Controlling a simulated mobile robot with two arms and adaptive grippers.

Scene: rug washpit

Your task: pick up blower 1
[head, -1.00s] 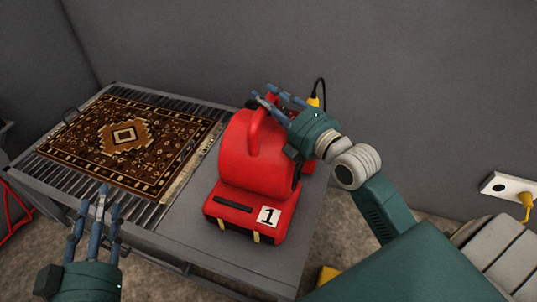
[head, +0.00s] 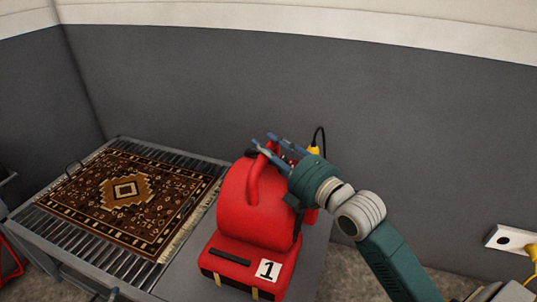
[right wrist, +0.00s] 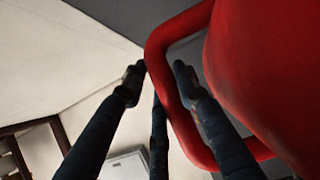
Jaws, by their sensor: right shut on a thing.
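Blower 1 (head: 258,207) is a red, rounded machine with a white label reading 1 on its front base. It stands upright on the bare right end of the metal table. Its curved red handle (head: 253,181) rises at the top. My right gripper (head: 267,143) comes from the right and is shut on this handle near its upper end. In the right wrist view my dark fingers lie on both sides of the red handle (right wrist: 157,50), with the red body to the right.
A patterned brown rug (head: 126,190) lies on the slatted part of the table (head: 185,275), left of the blower. A yellow plug with a black cord (head: 314,152) stands behind the blower near the grey wall. A white wall socket (head: 511,240) is at the right.

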